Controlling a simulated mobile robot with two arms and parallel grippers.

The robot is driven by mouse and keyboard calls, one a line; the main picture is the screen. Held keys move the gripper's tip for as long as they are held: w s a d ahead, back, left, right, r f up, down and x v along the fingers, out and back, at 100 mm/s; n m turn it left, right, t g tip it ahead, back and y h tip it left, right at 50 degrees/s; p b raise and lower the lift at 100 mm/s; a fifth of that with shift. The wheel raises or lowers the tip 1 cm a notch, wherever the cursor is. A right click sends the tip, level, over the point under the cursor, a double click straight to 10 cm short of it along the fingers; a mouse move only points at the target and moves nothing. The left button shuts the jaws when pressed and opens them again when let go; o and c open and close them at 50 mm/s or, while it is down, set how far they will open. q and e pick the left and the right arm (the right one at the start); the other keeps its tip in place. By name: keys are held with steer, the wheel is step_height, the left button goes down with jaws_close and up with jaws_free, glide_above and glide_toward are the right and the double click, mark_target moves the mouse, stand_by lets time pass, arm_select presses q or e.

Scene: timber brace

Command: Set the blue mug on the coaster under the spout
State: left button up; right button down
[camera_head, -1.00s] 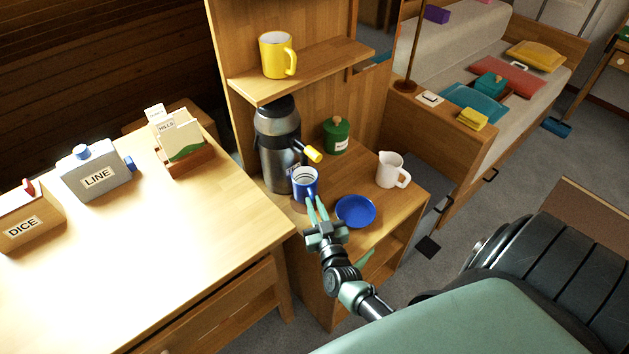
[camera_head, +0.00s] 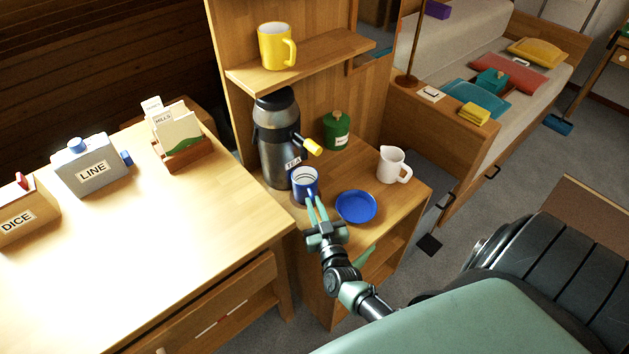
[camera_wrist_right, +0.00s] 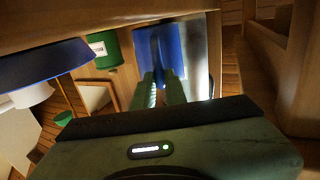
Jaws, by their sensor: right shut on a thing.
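The blue mug (camera_head: 305,184) is upright beside the dark and steel TEA dispenser (camera_head: 276,140), close below its yellow-tipped spout (camera_head: 312,146). My right gripper (camera_head: 315,208) is shut on the mug from the front. The wrist view shows both green fingers (camera_wrist_right: 160,88) against the blue mug (camera_wrist_right: 165,48). A dark brownish edge shows at the mug's lower left; I cannot tell if it is the coaster or the dispenser's base. The mug hides what lies beneath it, so I cannot tell whether it touches down. My left gripper is out of view.
A blue plate (camera_head: 356,206) lies just right of my right gripper. A white pitcher (camera_head: 392,164) and a green canister (camera_head: 337,130) stand further right and back. A shelf (camera_head: 300,72) with a yellow mug (camera_head: 277,46) hangs above. A table (camera_head: 130,240) is at left.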

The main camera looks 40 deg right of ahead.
steer(key=shift+f, duration=0.2)
steer(key=c, duration=1.4)
jaws_free()
steer(key=shift+o, duration=0.2)
steer(key=shift+f, duration=0.1)
steer(key=v, duration=0.7)
steer(key=shift+s+a, duration=0.15)
steer(key=shift+s, duration=0.25)
